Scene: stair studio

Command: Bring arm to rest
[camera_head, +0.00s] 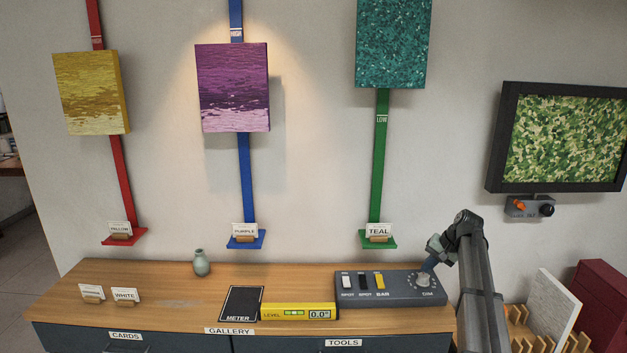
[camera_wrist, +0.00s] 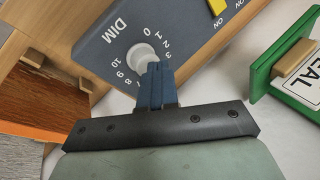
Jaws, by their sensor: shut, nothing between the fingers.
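My arm comes in from the right, and my gripper (camera_head: 428,267) is over the right end of the grey control box (camera_head: 350,294). Its fingers point down at the white DIM knob (camera_head: 422,281). In the wrist view the blue fingers (camera_wrist: 154,70) are closed together with nothing between them. Their tips overlap the near edge of the knob (camera_wrist: 141,54); I cannot tell whether they touch it. Numbers ring the knob, and the fingers hide some of them.
Paintings hang behind on coloured rails. A green card holder (camera_head: 378,240) is close behind the box.

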